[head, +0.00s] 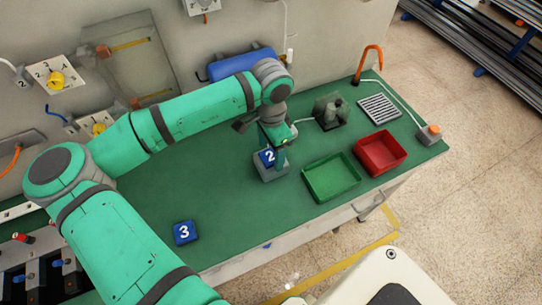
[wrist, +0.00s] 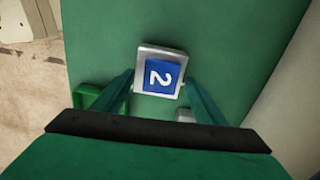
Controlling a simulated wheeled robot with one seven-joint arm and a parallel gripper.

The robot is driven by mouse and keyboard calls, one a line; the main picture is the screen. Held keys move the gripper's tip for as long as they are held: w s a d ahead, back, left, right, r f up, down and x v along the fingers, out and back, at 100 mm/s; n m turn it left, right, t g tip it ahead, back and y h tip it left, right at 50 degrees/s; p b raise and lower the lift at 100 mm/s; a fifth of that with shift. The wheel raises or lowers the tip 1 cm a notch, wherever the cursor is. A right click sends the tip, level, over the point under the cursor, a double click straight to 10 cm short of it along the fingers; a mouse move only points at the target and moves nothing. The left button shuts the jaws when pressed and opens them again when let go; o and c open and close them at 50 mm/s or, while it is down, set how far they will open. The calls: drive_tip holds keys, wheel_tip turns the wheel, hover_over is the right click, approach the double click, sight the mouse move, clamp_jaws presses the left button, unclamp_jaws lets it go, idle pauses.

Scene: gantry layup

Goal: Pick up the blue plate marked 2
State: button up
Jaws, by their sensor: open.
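The blue plate marked 2 (head: 266,156) lies on a grey block (head: 270,175) on the green bench, left of the green tray. In the wrist view the plate (wrist: 163,76) shows its white 2 turned sideways, with the pale rim of the block (wrist: 159,50) around it. My gripper (head: 277,150) is open and points down at the plate, partly covering it in the head view. In the wrist view its two fingers (wrist: 159,82) stand on either side of the plate, with nothing held. I cannot tell whether the fingertips are level with the plate.
A blue plate marked 3 (head: 185,232) lies on the bench front left. The green tray (head: 331,195) and red tray (head: 402,165) stand to the right. A dark fixture (head: 330,110) and a slotted grey plate (head: 380,108) are behind. The bench middle (head: 215,185) is clear.

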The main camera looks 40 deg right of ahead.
drive_tip(key=shift+w+f, duration=0.1)
drive_tip(key=shift+f, duration=0.25)
drive_tip(key=shift+c, duration=0.3)
drive_tip(key=c, duration=1.2)
drive_tip(key=shift+a, duration=0.1)
